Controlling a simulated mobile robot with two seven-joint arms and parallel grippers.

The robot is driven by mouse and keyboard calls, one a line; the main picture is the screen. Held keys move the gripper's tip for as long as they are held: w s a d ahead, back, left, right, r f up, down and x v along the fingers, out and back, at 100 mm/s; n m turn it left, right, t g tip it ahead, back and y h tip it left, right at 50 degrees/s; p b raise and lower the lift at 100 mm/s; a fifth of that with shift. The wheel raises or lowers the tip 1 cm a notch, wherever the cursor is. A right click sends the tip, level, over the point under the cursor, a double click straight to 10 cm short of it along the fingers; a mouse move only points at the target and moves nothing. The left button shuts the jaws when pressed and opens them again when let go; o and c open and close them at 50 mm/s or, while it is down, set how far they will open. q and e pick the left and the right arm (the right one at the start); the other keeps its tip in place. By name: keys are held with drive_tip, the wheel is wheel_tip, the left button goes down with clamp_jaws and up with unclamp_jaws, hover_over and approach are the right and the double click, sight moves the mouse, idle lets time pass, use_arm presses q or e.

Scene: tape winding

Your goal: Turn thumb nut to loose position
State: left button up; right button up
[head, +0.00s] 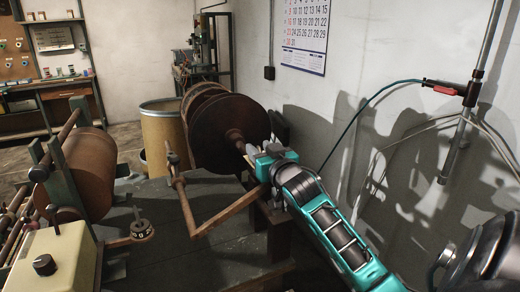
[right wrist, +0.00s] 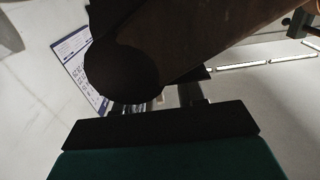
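A dark brown reel (head: 222,132) stands on its shaft (head: 237,139) at the centre of the head view, with its axle end pointing toward my right gripper. My right gripper (head: 251,156) is at that axle end, its pale fingertips close beside the shaft. The thumb nut cannot be made out; the gripper covers that spot. In the right wrist view a dark round end (right wrist: 125,70) and a brown bar (right wrist: 190,30) fill the space before the gripper's dark body. I cannot tell whether the fingers touch anything. My left gripper is not in view.
A wooden arm frame (head: 222,215) angles out below the reel. A second brown roll (head: 88,172) and a cream box with a black knob (head: 44,264) stand at left. A tan drum (head: 162,140) is behind. The wall with a calendar (head: 305,33) is close on the right.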

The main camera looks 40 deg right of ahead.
drive_tip(key=shift+w, duration=0.25)
drive_tip(key=shift+c, duration=0.4)
clamp_jaws()
